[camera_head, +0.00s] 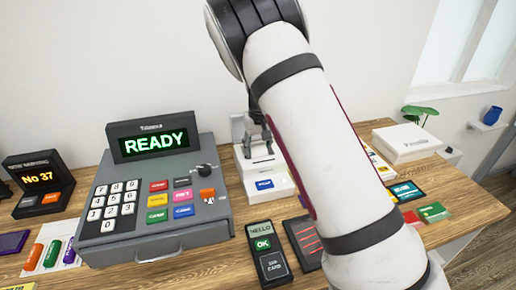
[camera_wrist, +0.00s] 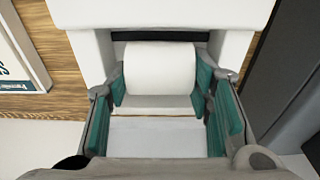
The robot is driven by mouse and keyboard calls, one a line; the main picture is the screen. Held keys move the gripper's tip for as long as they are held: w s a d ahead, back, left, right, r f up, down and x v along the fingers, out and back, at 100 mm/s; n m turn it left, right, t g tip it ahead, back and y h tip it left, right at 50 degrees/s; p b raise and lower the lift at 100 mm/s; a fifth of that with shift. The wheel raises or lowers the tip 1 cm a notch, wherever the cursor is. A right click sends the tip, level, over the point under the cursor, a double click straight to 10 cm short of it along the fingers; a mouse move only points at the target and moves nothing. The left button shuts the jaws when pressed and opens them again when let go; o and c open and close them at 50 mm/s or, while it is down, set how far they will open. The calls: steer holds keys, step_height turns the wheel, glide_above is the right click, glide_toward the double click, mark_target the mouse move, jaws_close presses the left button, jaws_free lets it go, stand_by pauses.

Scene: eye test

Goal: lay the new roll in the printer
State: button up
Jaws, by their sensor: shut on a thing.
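The white receipt printer (camera_head: 246,172) stands on the wooden counter, right of the cash register. My gripper (camera_head: 257,146) reaches down into its top, partly hidden by my arm in the head view. In the wrist view the printer (camera_wrist: 160,15) fills the upper middle, with a dark slot across its bay. A white paper roll (camera_wrist: 160,66) lies crosswise between the teal pads of my gripper (camera_wrist: 160,88), which is shut on its two ends. The roll is at the printer's bay; I cannot tell whether it touches the bottom.
The grey cash register (camera_head: 155,195) reads READY, close left of the printer. A card terminal (camera_head: 268,255) stands in front. A small display (camera_head: 38,180) reads No 37 at the far left.

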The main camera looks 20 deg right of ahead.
mark_target(259, 151)
steer(key=shift+f, duration=0.15)
steer(key=o, duration=0.9)
step_height(259, 151, up, 11)
steer(key=s, duration=0.1)
steer(key=s+r+y, duration=0.1)
steer(key=s+r, duration=0.8)
steer(key=s, duration=0.1)
steer(key=s+r+t, duration=0.1)
steer(key=s, duration=0.8)
steer(key=s+t, duration=0.1)
steer(key=s, duration=0.8)
steer(key=s+r+t+h+b, duration=0.1)
steer(key=s, duration=0.8)
steer(key=shift+s+d+r+t, duration=0.1)
steer(key=shift+r+t, duration=0.2)
